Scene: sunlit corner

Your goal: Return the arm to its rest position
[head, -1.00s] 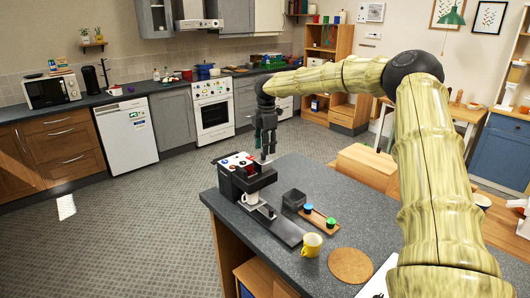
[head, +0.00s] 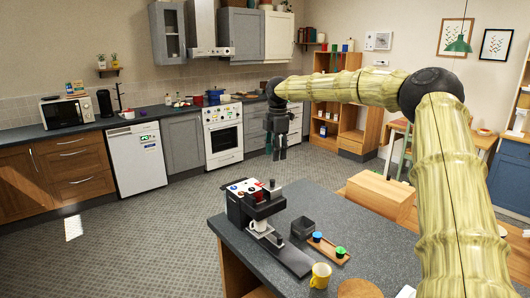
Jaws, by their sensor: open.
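My gripper (head: 276,154) hangs at the end of my outstretched arm in the head view, fingers pointing down. It is open, with nothing between its fingers. It appears above and beyond the back edge of the dark grey counter (head: 358,237), apart from the coffee machine (head: 240,203). The machine stands at the counter's left end, with a cup (head: 258,225) under its head.
On the counter are a dark square container (head: 302,228), a wooden tray (head: 329,248) with a blue and a green capsule, a yellow mug (head: 320,275) and a round cork mat (head: 358,289). Open floor (head: 160,225) lies left. A wooden shelf unit (head: 345,112) stands behind.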

